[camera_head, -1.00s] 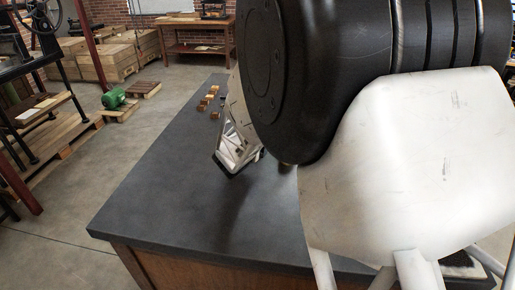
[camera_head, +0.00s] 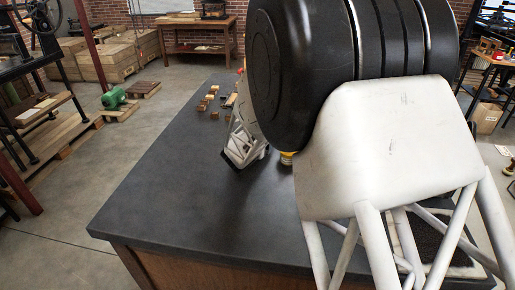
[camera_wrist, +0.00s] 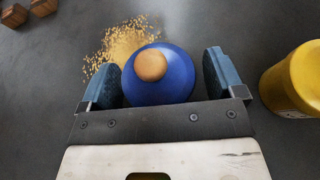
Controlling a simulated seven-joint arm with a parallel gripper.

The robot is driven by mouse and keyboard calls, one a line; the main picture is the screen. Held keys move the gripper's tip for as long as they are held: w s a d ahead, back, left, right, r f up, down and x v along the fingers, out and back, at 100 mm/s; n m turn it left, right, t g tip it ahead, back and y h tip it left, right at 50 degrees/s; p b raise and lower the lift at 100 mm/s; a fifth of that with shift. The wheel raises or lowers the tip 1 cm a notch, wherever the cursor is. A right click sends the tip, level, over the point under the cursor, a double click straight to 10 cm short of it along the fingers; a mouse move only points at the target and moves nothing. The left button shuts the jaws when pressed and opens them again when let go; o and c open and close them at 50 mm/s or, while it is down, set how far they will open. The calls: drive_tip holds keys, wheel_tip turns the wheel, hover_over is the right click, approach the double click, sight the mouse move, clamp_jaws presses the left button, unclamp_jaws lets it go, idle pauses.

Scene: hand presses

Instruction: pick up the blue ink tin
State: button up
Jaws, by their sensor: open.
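The blue ink tin (camera_wrist: 177,88) shows in the wrist view as a round blue body with a tan round knob on top. It lies between the two spread fingers of my gripper (camera_wrist: 161,64), with a gap visible on the right side and a narrower one on the left. My gripper is open and not closed on it. In the head view my gripper (camera_head: 240,158) is low over the dark table, and the blue tin is hidden there.
A yellow tin (camera_wrist: 297,80) stands just right of my gripper. Small golden grains (camera_wrist: 122,45) lie scattered beyond the blue tin. Brown wooden blocks (camera_wrist: 42,6) are at the upper left. The near left part of the dark tabletop (camera_head: 165,205) is clear.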

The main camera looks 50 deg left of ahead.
drive_tip(key=c, duration=1.2)
drive_tip(key=shift+r, duration=0.1)
wheel_tip(320, 180, up, 28)
drive_tip(key=shift+f, duration=0.1)
idle(0.3)
idle(0.5)
